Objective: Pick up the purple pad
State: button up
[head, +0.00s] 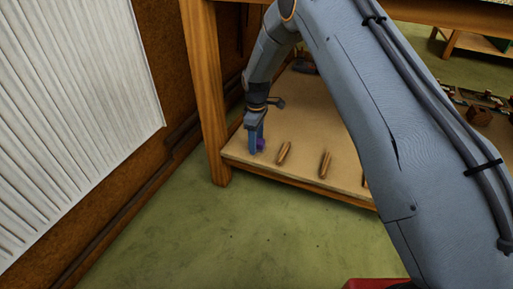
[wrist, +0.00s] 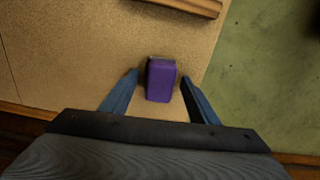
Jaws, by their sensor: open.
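The purple pad (wrist: 161,82) is a small purple block on a tan wooden shelf (wrist: 90,60). In the wrist view it sits between the tips of my two blue fingers, with a gap on its left side and a narrower one on its right. My gripper (wrist: 161,80) is open around it. In the head view my gripper (head: 256,146) points down at the near left corner of the low shelf. There the purple pad (head: 261,144) shows only in part, mostly hidden behind a finger.
Wooden bars (head: 284,153) and (head: 325,164) lie on the shelf right of the pad. A wooden table leg (head: 207,100) stands close on the left. A dark object (head: 304,67) lies farther back. Green floor (head: 230,230) is clear in front.

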jog(key=shift+f, duration=0.15)
jog(key=c, duration=1.1)
jog(key=shift+c, duration=0.2)
jog(key=shift+r+p, duration=0.45)
jog(key=shift+r, duration=0.15)
notch_tip(320, 180, up, 3)
jog(key=shift+s+f+p, duration=0.1)
jog(key=shift+s+p, duration=0.05)
jog(key=shift+p, duration=0.7)
jog(key=s+a+p, duration=0.3)
jog(key=s, duration=0.5)
jog(key=s+a+p, duration=0.3)
jog(key=s, duration=0.5)
jog(key=shift+s+f, duration=0.25)
jog(key=shift+s, duration=0.1)
jog(key=shift+a, duration=0.1)
